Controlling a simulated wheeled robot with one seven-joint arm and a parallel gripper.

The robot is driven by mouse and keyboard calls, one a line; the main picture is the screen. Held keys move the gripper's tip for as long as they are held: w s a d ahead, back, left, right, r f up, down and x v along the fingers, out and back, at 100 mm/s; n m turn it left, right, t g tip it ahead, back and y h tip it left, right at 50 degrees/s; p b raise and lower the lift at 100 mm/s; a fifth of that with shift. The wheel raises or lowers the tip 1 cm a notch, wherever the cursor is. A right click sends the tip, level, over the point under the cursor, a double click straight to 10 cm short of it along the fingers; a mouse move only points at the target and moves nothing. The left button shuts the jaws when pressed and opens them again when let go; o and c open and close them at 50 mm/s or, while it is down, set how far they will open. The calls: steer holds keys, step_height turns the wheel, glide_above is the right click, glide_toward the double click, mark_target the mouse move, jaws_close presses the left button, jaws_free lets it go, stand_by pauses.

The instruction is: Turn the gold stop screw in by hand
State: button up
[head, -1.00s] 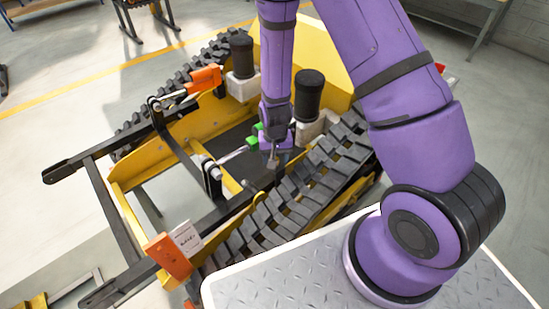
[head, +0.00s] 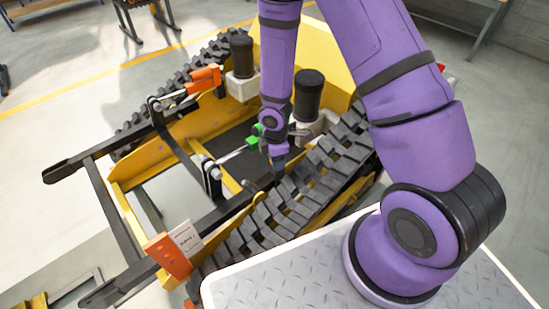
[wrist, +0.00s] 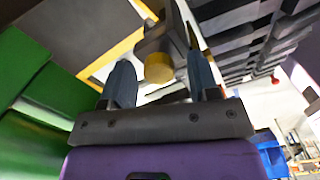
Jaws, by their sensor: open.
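The gold stop screw (wrist: 158,68) shows in the wrist view as a round gold end below a grey-brown bracket (wrist: 155,36). My gripper (wrist: 160,80) is open, with one blue-grey finger on each side of the gold screw. I cannot tell whether either finger touches it. In the head view my gripper (head: 279,165) points down beside the right track, near a green part (head: 254,143). The gold screw itself cannot be made out in the head view.
The tracked carrier's right rubber track (head: 290,193) runs close beside my gripper. A black-topped cylinder (head: 309,92) stands behind it. A green block (wrist: 35,85) fills the left of the wrist view. An orange block with a white tag (head: 186,238) hangs at the front.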

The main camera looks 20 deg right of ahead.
steer(key=n, duration=0.4)
steer(key=shift+a+n, duration=0.1)
steer(key=shift+n, duration=0.3)
steer(key=c, duration=0.8)
steer(key=shift+o, duration=0.2)
steer(key=m, duration=0.5)
steer(key=o, duration=0.3)
steer(key=m, duration=0.3)
steer(key=shift+m, duration=0.3)
steer(key=shift+w+m, duration=0.1)
steer(key=shift+m, duration=0.4)
steer(key=c, duration=0.3)
steer(key=shift+c, duration=0.2)
